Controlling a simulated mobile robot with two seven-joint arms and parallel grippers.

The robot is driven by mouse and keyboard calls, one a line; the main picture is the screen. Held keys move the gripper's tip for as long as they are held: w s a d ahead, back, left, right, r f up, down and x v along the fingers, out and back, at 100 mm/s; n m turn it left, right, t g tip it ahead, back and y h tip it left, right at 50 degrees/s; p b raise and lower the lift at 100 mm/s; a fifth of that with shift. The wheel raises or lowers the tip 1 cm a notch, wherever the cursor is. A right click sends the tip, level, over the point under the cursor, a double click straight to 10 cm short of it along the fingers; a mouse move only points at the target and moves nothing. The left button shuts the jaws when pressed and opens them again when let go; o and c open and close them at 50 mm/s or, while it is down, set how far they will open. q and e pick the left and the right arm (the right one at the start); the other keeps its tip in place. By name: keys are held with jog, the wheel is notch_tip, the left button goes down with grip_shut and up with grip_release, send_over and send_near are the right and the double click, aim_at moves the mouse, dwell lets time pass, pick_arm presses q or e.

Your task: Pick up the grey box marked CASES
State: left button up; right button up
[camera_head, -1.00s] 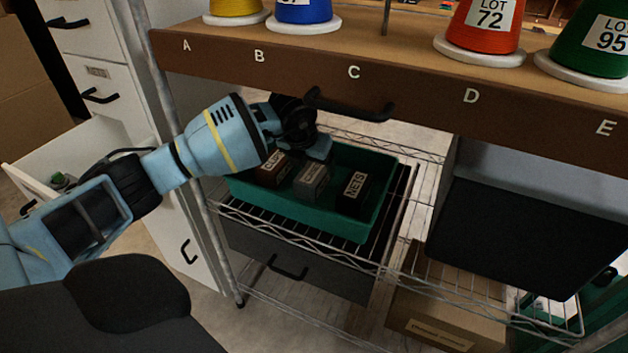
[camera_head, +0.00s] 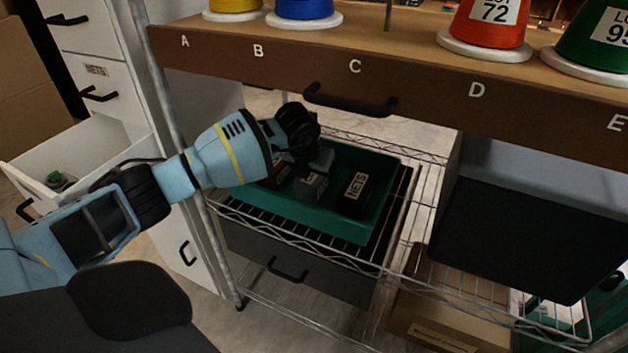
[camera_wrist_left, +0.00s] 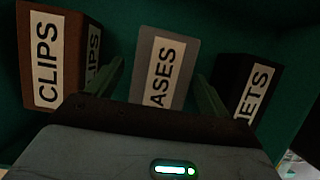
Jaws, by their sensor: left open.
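The grey box marked CASES (camera_head: 310,186) sits in a green tray on the wire shelf, between two other boxes. In the left wrist view the grey box (camera_wrist_left: 147,60) stands between the two fingers of my left gripper (camera_wrist_left: 160,88), its label partly cut off by the gripper body. My left gripper (camera_head: 318,166) is open, reaching down over the grey box in the head view. I cannot tell whether the fingers touch it. My right gripper is not in view.
A brown CLIPS box (camera_wrist_left: 50,60) and a black NETS box (camera_head: 355,191) flank the grey box closely. The green tray (camera_head: 345,232) has raised walls. A brown shelf edge with a black handle (camera_head: 350,103) lies above. An open drawer (camera_head: 85,155) is at left.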

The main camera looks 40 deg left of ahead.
pick_arm(q)
jog(key=shift+f, duration=0.25)
jog(key=shift+c, duration=0.4)
jog(key=c, duration=1)
